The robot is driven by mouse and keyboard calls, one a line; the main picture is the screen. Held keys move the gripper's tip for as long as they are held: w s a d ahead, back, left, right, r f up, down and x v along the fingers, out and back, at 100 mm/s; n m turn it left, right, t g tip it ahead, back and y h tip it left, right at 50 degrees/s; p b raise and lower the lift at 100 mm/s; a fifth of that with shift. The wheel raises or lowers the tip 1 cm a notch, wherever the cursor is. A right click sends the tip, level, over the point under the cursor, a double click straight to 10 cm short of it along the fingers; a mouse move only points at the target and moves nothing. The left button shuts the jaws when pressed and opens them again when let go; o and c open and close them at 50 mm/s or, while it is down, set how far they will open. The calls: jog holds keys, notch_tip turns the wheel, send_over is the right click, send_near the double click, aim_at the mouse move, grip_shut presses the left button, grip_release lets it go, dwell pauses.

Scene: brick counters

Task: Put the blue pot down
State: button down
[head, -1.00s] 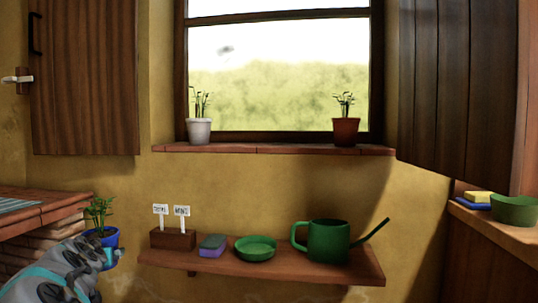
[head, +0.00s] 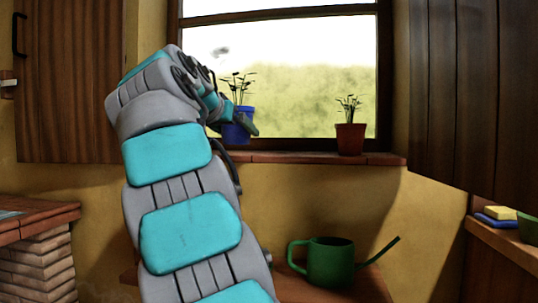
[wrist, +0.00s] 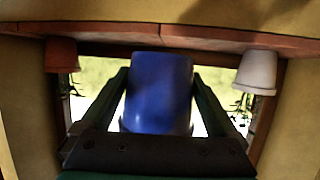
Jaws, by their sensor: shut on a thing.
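The blue pot (head: 234,136) with a green plant is in front of the window, at the left part of the brick sill (head: 300,158). My gripper (head: 243,121) is shut on it. In the wrist view, which is upside down, the blue pot (wrist: 160,90) sits between my two dark green fingers (wrist: 160,78). The pot looks upright. Its base appears near sill height, but I cannot tell whether it touches the sill. My arm covers part of the sill left of it.
A terracotta pot (head: 350,138) with a plant stands on the sill to the right. A white pot (wrist: 257,72) shows only in the wrist view. Bare sill lies between the blue and terracotta pots. A green watering can (head: 329,262) stands on the shelf below.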

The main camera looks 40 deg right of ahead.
jog(key=s+d, duration=0.1)
jog(key=s+d+r, duration=0.1)
jog(key=shift+s+d+r+m+g+h, duration=0.2)
jog(key=shift+s+m+g+h, duration=0.1)
jog(key=shift+m+g, duration=0.1)
jog(key=w+d+p, duration=0.2)
jog(key=w+d, duration=0.1)
jog(key=d, duration=0.1)
jog(key=w+d+p, duration=0.2)
jog(key=w+d, duration=0.1)
jog(key=d, duration=0.1)
jog(key=w+d+f+p, duration=0.1)
jog(key=w+d+p, duration=0.1)
jog(key=w+d, duration=0.1)
jog(key=shift+w+d, duration=0.35)
jog(key=shift+d, duration=0.35)
jog(key=shift+f+b, duration=1.45)
jog(key=shift+f, duration=0.4)
grip_release()
jog(key=shift+f, duration=0.1)
